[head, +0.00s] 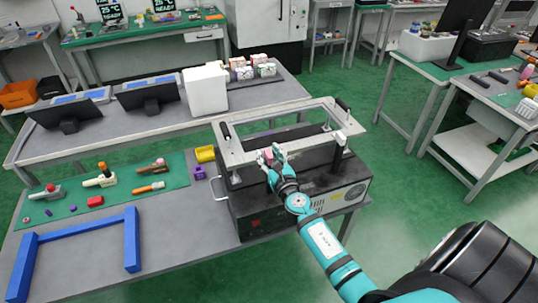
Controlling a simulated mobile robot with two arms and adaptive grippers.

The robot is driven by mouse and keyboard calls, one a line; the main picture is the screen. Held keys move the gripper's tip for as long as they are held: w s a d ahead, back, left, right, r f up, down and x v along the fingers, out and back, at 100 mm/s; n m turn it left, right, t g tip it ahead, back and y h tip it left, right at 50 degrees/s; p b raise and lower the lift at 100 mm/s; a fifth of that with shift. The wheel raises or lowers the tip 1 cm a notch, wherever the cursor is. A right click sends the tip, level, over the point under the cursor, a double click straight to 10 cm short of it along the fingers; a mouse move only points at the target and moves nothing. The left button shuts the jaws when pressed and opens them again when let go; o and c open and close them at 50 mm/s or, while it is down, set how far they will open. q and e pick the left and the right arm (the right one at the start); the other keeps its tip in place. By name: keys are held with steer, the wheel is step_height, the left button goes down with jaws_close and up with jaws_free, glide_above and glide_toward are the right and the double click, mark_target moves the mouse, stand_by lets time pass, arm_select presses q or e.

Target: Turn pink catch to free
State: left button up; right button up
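The pink catch (267,154) is a small pink piece on the near side of a white frame (326,104) on top of a dark box-shaped machine (290,208). My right gripper (272,157) reaches it from the lower right. Its fingers look spread apart, with the pink catch at or between the tips. The fingers partly cover the catch, so contact and its exact turn cannot be told. My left gripper is not in view.
A blue frame (82,233) lies in front.

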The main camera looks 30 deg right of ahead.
jaws_close()
